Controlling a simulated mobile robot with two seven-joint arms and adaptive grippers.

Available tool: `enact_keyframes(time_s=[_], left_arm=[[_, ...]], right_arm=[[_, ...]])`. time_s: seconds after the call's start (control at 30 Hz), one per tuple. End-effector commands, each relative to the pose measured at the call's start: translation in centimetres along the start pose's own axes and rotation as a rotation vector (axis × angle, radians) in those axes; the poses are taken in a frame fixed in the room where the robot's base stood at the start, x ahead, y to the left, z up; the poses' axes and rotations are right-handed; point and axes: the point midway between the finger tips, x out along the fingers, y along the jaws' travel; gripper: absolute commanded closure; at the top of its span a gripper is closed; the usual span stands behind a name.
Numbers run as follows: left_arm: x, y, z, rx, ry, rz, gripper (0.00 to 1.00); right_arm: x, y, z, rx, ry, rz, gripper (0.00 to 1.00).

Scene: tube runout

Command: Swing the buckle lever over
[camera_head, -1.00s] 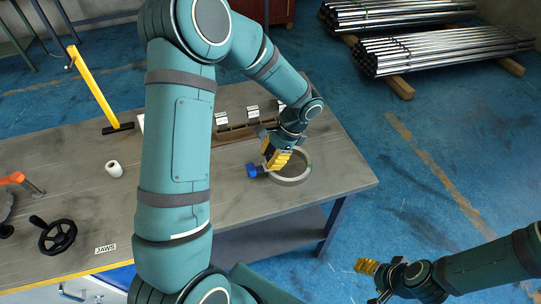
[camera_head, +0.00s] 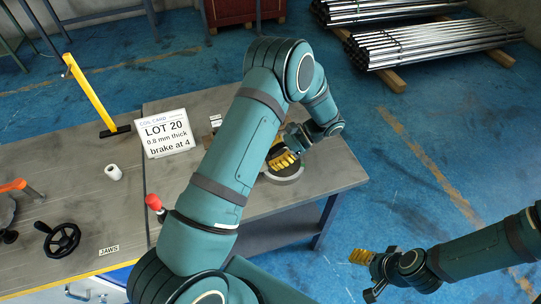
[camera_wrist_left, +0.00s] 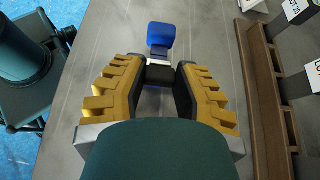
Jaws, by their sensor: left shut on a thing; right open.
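My left gripper (camera_head: 285,160) is low over the far right of the bench, at a grey ring (camera_head: 287,178). In the left wrist view its yellow fingers (camera_wrist_left: 160,88) are closed around a dark piece at the base of a blue-ended lever, which I take as the buckle lever (camera_wrist_left: 161,36). The blue end stands out beyond the fingertips. In the head view the lever is mostly hidden by the gripper, and my arm covers part of the ring. My right gripper (camera_head: 364,258) is open and empty, off the bench over the blue floor.
A coil card (camera_head: 165,133) reading "LOT 20, 0.8 mm thick, brake at 4" stands on the bench (camera_head: 90,185). A red-knobbed lever (camera_head: 154,203), a black handwheel (camera_head: 61,240), a white roll (camera_head: 113,173) and a yellow bar (camera_head: 92,95) are to the left. A tray (camera_wrist_left: 262,95) runs alongside.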

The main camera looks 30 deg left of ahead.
Motion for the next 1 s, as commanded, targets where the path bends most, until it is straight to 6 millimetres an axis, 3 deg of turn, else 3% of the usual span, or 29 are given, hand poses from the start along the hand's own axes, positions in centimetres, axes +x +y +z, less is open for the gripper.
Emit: enact_keyframes(time_s=[0.53, 0.57, 0.63, 1.0], left_arm=[[0.11, 0.06, -0.2, 0.002, -0.029, 0.002, 1.0], [0.11, 0.06, -0.2, 0.002, -0.029, 0.002, 0.61], [0.1, 0.05, -0.19, 0.002, -0.029, 0.002, 0.38], [-0.3, 0.0, -0.16, 0.0, -0.027, 0.0, 0.38]], right_arm=[[-0.01, 0.0, -0.03, 0.0, 0.001, 0.0, 0.38], [-0.01, 0.0, -0.03, 0.0, 0.001, 0.0, 0.38], [-0.01, 0.0, -0.03, 0.0, 0.001, 0.0, 0.38], [-0.03, -0.02, -0.02, 0.0, 0.001, 0.0, 0.38]])
